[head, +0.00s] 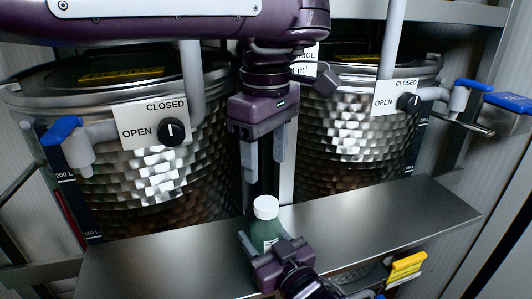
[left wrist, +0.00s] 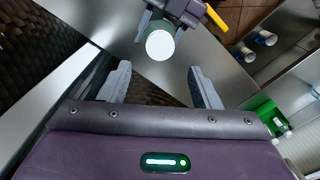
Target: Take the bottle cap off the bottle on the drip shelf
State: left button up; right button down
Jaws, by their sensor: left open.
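A green bottle (head: 264,234) with a white cap (head: 266,207) stands upright on the grey metal drip shelf (head: 160,262). The cap is on the bottle, and it also shows in the left wrist view (left wrist: 160,45). My left gripper (head: 265,163) points down from above, open and empty, with its fingers above the cap and apart from it. In the left wrist view the cap lies just beyond the gap between the fingertips. My right gripper (head: 272,250) comes from the front, low on the shelf, with its fingers around the bottle's body, and appears closed on it.
Two hammered steel tanks stand behind the shelf, the left tank (head: 160,185) and the right tank (head: 350,130), with blue-handled taps. A yellow object (head: 406,266) is at the shelf's front right. The shelf is clear on both sides of the bottle.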

aim_at(266, 203)
pick_arm(q)
jog(key=shift+m, duration=1)
pick_arm(e)
jog(key=shift+f, duration=0.1)
pick_arm(q)
jog(key=shift+f, duration=0.15)
jog(key=shift+m, duration=0.3)
jog(key=shift+f, duration=3.85)
